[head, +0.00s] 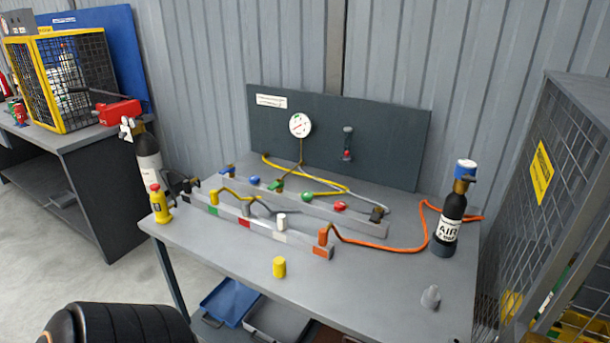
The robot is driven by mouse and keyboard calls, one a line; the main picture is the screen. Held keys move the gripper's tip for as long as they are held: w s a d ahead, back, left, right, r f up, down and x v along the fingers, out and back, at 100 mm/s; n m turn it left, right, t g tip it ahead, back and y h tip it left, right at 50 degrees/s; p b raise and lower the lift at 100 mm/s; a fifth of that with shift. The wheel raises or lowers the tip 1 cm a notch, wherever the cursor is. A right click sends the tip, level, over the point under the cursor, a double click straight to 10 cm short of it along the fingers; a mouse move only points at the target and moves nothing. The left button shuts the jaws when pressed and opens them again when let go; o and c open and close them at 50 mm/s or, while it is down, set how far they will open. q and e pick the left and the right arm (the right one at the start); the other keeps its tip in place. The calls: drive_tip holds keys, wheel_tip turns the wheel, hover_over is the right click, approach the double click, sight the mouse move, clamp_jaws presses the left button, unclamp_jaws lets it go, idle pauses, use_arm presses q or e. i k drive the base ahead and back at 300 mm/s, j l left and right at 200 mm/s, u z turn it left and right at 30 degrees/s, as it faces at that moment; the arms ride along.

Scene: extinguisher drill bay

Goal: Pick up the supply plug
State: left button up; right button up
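No part is labelled as the supply plug at this size, so I cannot tell for sure which it is. An orange plug (323,236) stands upright at the right end of the front manifold bar (262,232). An orange hose (380,248) runs from it towards the black AIR cylinder (449,228) on the right. A white plug (281,221) stands by the bar, left of the orange one. Neither of my grippers is in view.
The grey bench (350,300) is clear at its front middle. A small grey cone-shaped piece (431,297) stands front right. A yellow bottle (160,204) stands at the left corner. A mesh cage (560,170) borders the right side. Trays (275,322) lie below.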

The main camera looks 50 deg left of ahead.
sight(323, 235)
drive_tip(key=u, duration=1.5)
